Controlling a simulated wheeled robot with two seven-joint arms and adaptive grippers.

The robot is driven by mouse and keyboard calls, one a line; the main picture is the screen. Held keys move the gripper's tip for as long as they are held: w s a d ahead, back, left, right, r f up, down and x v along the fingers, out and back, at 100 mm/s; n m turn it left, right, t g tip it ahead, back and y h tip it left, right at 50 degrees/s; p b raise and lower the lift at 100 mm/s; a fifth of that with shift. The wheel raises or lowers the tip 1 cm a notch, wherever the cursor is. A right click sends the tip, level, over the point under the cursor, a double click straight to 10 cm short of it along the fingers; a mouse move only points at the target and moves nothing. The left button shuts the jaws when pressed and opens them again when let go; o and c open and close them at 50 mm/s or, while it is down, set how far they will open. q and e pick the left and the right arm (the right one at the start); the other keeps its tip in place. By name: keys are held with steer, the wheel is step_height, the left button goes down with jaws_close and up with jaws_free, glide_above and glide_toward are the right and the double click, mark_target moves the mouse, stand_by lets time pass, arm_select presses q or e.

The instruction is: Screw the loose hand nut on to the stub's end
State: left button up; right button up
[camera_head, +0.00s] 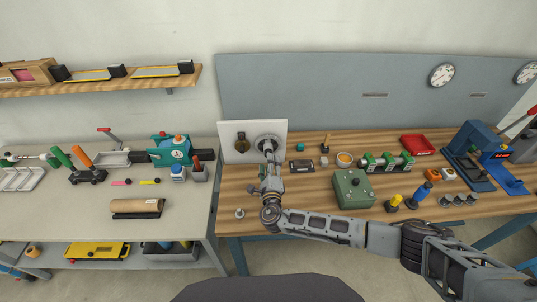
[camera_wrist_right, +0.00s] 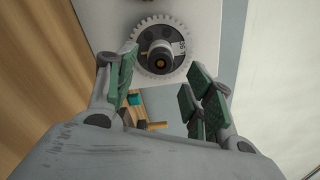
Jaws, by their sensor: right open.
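A white upright panel (camera_head: 281,127) stands at the back of the wooden bench. I cannot tell whether the dark ring around the stub end is a nut. A small silvery knobbed piece (camera_head: 239,213), possibly the loose hand nut, stands on the bench's front left. My right gripper (camera_head: 268,152) is open and empty in front of the wheel, partly hiding it; its padded fingers (camera_wrist_right: 166,66) are spread on either side. My left gripper is out of view.
A dark and brass knob (camera_head: 241,143) is on the panel's left half. Right of my arm are a dark tray (camera_head: 301,166), a small teal block (camera_head: 300,147), a green box (camera_head: 353,188) and several tools. The bench's front left is mostly clear.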

steer(key=s, duration=0.7)
steer(key=shift+s, duration=0.2)
steer(key=shift+c, duration=1)
